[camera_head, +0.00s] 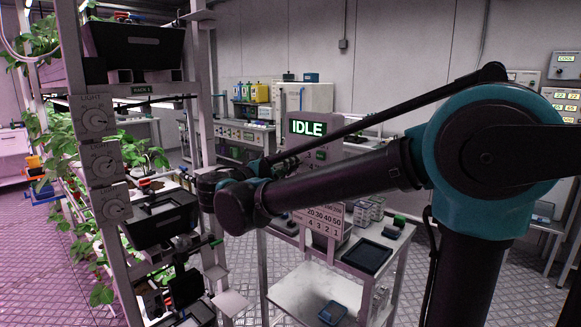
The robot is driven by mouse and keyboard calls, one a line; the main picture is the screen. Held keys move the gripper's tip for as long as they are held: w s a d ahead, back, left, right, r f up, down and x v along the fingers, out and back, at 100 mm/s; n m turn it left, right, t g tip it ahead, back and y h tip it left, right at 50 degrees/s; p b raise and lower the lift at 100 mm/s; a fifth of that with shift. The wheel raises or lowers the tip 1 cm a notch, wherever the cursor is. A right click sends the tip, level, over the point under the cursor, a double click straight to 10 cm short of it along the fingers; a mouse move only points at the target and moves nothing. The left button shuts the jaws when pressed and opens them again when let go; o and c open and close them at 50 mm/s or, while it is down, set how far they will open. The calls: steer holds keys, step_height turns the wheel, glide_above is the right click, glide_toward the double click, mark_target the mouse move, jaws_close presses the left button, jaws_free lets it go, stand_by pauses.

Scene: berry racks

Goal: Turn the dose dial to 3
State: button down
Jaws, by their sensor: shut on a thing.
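A machine (330,137) with a lit screen (308,127) reading IDLE stands behind my arm. A green button (320,155) shows below its screen. My gripper (299,160) is at the front of this machine, small and largely covered by my arm. It is shut at the machine's front, on what seems to be the dose dial. The dial's face and pointer are hidden, so I cannot read its setting. A sign (323,220) below the arm carries rows of numbers, among them 20 30 40 50 and 4 3 2.
A plant rack on the left carries a LIGHT dial (95,118) and two more dials (103,163) below it. A white cart (312,290) holds a black tray (368,257) and clear boxes. A bench with bottles stands behind. Bare floor shows at lower left.

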steer(key=m, duration=0.5)
steer(key=shift+f+m, duration=0.1)
steer(key=shift+m, duration=0.2)
stand_by(0.4)
steer(key=c, duration=1.2)
jaws_free()
steer(key=v, duration=1.2)
